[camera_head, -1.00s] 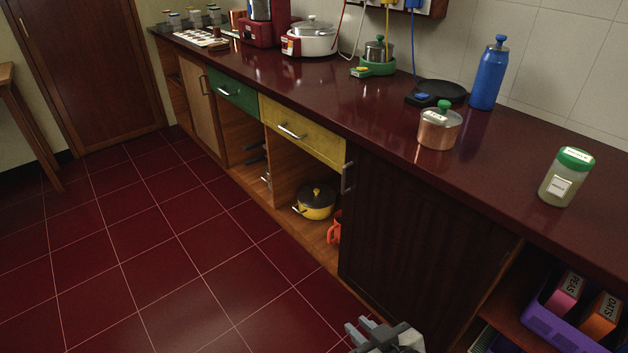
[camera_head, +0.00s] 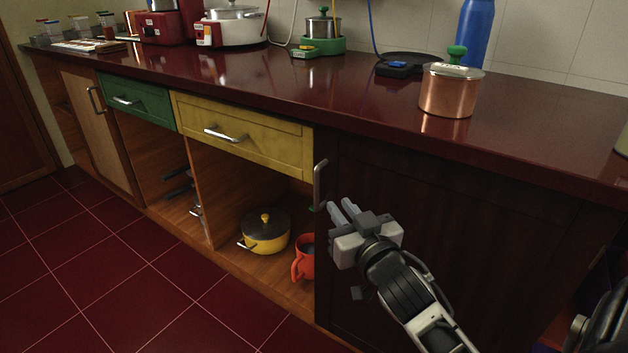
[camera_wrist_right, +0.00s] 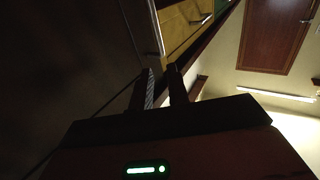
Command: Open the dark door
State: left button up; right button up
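The dark door (camera_head: 450,230) is a brown-black cabinet front under the counter, and it looks closed. Its upright metal handle (camera_head: 319,185) is at its upper left edge; a handle also shows in the right wrist view (camera_wrist_right: 157,28). My right gripper (camera_head: 340,207) is in front of the door, just right of the handle's lower end. Its two fingers are apart, with a narrow empty gap between them in the right wrist view (camera_wrist_right: 160,85). The handle is not between the fingers. My left gripper is not in view.
The dark red counter (camera_head: 330,95) overhangs the door, with a copper pot (camera_head: 450,92) above it. Left of the door are a yellow drawer (camera_head: 240,130) and an open shelf with a yellow pot (camera_head: 265,235) and an orange mug (camera_head: 304,260). The tiled floor is clear.

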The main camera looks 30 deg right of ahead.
aim_at(318, 179)
jog(key=w, duration=0.3)
jog(key=w+d+b, duration=0.1)
jog(key=w, duration=0.3)
jog(key=w+d+b, duration=0.1)
jog(key=w, duration=0.3)
jog(key=shift+w+d+f, duration=0.1)
jog(key=shift+w, duration=0.1)
jog(key=shift+w+d, duration=0.1)
jog(key=shift+w, duration=0.35)
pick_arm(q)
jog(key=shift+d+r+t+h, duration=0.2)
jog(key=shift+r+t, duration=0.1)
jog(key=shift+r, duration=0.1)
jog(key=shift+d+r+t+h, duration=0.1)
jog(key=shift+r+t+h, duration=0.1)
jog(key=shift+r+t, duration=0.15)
pick_arm(e)
grip_shut()
